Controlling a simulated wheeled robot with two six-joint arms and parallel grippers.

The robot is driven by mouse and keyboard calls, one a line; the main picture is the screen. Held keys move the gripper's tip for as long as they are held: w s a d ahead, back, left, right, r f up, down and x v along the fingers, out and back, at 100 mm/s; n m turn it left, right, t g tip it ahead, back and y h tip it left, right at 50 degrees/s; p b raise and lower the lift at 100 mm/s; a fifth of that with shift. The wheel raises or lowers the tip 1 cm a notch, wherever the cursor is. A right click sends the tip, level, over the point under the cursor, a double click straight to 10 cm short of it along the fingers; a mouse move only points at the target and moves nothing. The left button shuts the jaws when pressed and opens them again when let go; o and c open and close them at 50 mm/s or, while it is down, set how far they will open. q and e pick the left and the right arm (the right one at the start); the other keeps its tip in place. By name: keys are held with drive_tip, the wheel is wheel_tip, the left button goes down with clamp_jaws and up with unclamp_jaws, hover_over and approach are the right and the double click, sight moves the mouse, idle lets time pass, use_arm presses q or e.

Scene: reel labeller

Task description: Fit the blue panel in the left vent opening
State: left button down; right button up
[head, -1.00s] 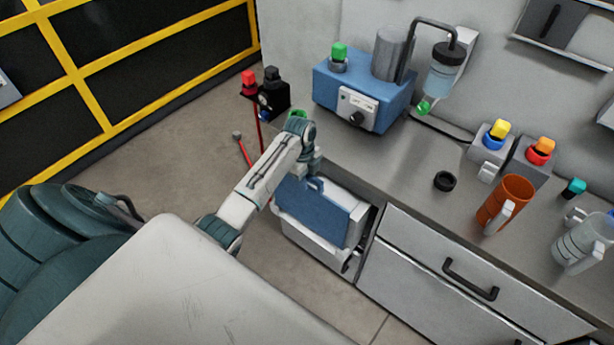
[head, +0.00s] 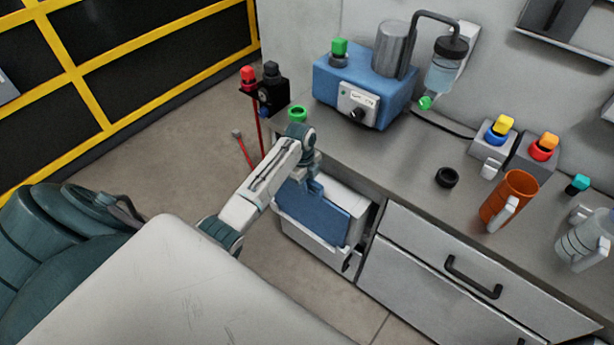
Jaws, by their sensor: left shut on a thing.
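The blue panel (head: 312,217) is upright in front of the left end of the bench, against the pale cabinet unit (head: 308,246) there. My left gripper (head: 306,178) is shut on the panel's top edge, with the arm coming in from the left. The vent opening itself cannot be made out; the panel and unit cover that area. I cannot tell whether the panel is seated or only in front of the unit. My right gripper is not in view.
The bench (head: 402,160) carries a blue machine (head: 365,95), a black ring (head: 447,177), an orange mug (head: 508,197) and a green ring (head: 297,113). A drawer with a black handle (head: 472,277) is right of the unit.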

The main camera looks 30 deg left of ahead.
use_arm(q)
drive_tip(key=c, duration=1.2)
unclamp_jaws()
drive_tip(key=r, duration=0.3)
drive_tip(key=a+r+b, duration=0.1)
drive_tip(key=r, duration=0.6)
drive_tip(key=shift+a+r+b, duration=0.15)
drive_tip(key=shift+r+b, duration=0.2)
drive_tip(key=shift+b, duration=0.05)
